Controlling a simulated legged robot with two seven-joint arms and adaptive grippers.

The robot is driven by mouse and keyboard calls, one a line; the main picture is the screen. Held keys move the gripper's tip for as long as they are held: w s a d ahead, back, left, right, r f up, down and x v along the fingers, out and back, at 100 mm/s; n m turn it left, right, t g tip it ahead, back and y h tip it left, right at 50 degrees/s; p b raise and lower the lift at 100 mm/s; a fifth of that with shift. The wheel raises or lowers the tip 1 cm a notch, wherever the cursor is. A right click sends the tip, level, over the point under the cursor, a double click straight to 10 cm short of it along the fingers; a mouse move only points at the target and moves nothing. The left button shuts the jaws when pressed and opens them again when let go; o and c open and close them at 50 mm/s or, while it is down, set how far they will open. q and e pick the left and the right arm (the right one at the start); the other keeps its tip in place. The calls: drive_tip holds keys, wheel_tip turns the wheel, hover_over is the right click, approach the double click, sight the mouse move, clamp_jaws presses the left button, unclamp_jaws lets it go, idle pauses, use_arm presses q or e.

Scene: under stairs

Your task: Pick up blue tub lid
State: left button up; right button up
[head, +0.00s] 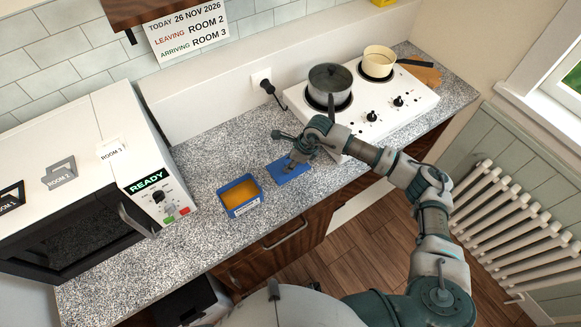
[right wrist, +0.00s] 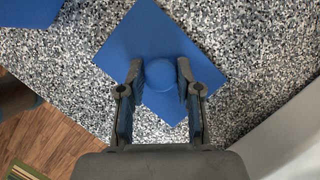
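The blue tub lid (head: 290,174) lies flat on the speckled counter, to the right of the blue tub (head: 233,209). In the right wrist view the lid (right wrist: 158,35) is a blue square with a round knob (right wrist: 160,74) near its lower corner. My right gripper (head: 295,160) is over the lid, pointing down. In the right wrist view its two fingers (right wrist: 159,78) are parted, one on each side of the knob. Whether they touch it is not clear. The arm hides part of the lid in the head view. My left gripper is not in view.
The open tub holds something orange. A white microwave (head: 90,150) stands at the left. A hob (head: 390,117) with a dark pot (head: 330,84) and a cream pan (head: 379,60) is behind and right of my right gripper. The counter's front edge (head: 285,222) is close.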

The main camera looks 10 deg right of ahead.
sight(289, 161)
drive_tip(key=shift+d+f, duration=0.1)
drive_tip(key=shift+f, duration=0.05)
drive_tip(key=shift+c, duration=1)
drive_tip(key=shift+d, duration=0.4)
drive_tip(key=shift+d+r, duration=0.1)
drive_tip(key=shift+r, duration=0.4)
wheel_tip(289, 161, up, 2)
drive_tip(key=shift+w+r+b, duration=0.1)
drive_tip(key=shift+r+b, duration=0.1)
drive_tip(key=shift+b, duration=0.25)
drive_tip(key=s+d, duration=0.1)
drive_tip(key=s, duration=0.2)
drive_tip(key=s+d+b, duration=0.1)
drive_tip(key=s, duration=0.2)
drive_tip(key=s+d+r, duration=0.1)
drive_tip(key=s, duration=0.2)
drive_tip(key=shift+s, duration=0.3)
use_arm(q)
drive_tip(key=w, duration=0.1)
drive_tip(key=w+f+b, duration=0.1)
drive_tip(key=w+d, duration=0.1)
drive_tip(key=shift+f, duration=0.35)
use_arm(e)
drive_tip(key=s, duration=0.2)
drive_tip(key=s+d, duration=0.2)
drive_tip(key=s, duration=0.1)
drive_tip(key=shift+s+d+r, duration=0.15)
drive_tip(key=shift+s+r, duration=0.15)
drive_tip(key=shift+r, duration=0.05)
